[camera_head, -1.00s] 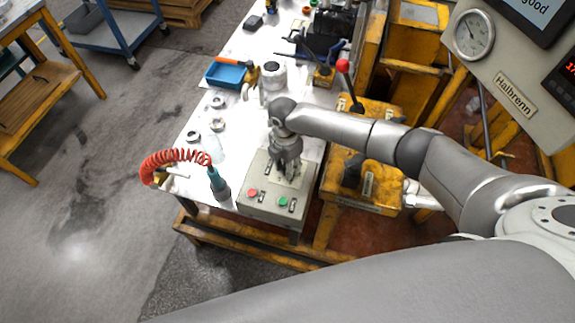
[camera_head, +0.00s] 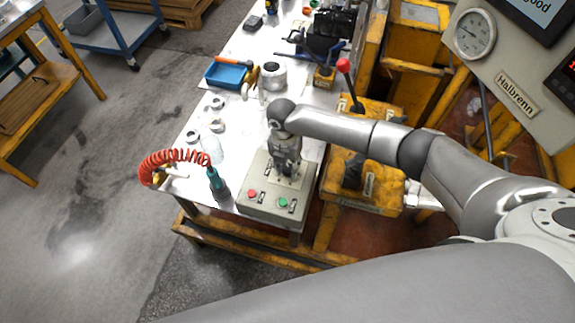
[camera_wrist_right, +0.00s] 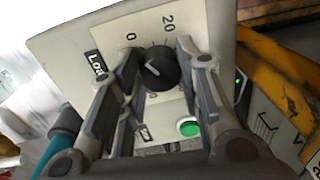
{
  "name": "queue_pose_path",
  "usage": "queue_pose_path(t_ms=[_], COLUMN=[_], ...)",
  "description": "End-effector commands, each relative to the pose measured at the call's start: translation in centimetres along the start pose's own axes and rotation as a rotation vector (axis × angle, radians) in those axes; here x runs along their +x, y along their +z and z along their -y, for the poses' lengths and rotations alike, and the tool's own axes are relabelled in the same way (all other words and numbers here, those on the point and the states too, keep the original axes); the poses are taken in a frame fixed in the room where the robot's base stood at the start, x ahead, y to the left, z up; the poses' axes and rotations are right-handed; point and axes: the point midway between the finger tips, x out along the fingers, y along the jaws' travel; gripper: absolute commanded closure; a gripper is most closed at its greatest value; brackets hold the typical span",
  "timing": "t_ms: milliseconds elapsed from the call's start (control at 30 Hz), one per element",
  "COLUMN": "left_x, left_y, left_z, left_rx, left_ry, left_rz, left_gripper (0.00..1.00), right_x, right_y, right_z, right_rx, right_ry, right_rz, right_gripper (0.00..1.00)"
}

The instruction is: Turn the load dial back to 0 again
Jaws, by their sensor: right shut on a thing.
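The load dial is a black round knob (camera_wrist_right: 162,70) with a white pointer mark, on the pale face of a grey control box (camera_head: 262,205). In the right wrist view, "Load", "0" and "20" are printed around it. The pointer slants up and left, roughly toward the 0 side; I cannot tell whether it sits exactly on 0. My right gripper (camera_head: 286,173) reaches down onto the box. Its fingers (camera_wrist_right: 157,62) are shut on the knob from both sides. In the head view the gripper hides the dial. My left gripper is not in view.
A red button (camera_head: 252,192) and a green button (camera_head: 283,202) sit on the box's near part. A coiled red hose (camera_head: 170,158) with a teal tool (camera_head: 217,184) lies to its left. A red-knobbed lever (camera_head: 343,66) stands on yellow machinery at right.

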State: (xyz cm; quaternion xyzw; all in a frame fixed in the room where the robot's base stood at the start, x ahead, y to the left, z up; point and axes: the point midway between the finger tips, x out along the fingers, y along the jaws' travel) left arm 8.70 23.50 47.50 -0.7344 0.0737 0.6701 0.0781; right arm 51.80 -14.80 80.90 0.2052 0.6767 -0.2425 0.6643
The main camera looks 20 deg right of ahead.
Motion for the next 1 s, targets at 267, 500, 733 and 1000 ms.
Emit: queue_pose_path(t_ms=[267, 500, 733, 1000], left_x=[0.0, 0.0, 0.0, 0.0], left_y=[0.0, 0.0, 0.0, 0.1], left_z=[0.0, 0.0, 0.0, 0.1], left_rx=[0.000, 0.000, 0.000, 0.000], left_ry=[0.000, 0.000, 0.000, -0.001], left_rz=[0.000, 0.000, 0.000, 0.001], left_gripper=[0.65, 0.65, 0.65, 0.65], right_x=[-0.1, -0.1, 0.0, -2.2], right_y=[0.0, 0.0, 0.0, 0.1], right_z=[-0.1, -0.1, 0.0, -0.1], right_rx=[-0.001, 0.000, 0.000, 0.000], right_ry=[0.002, 0.002, 0.001, 0.005], right_rz=[0.000, 0.000, 0.000, 0.001], right_gripper=[0.92, 0.46, 0.46, 0.46])
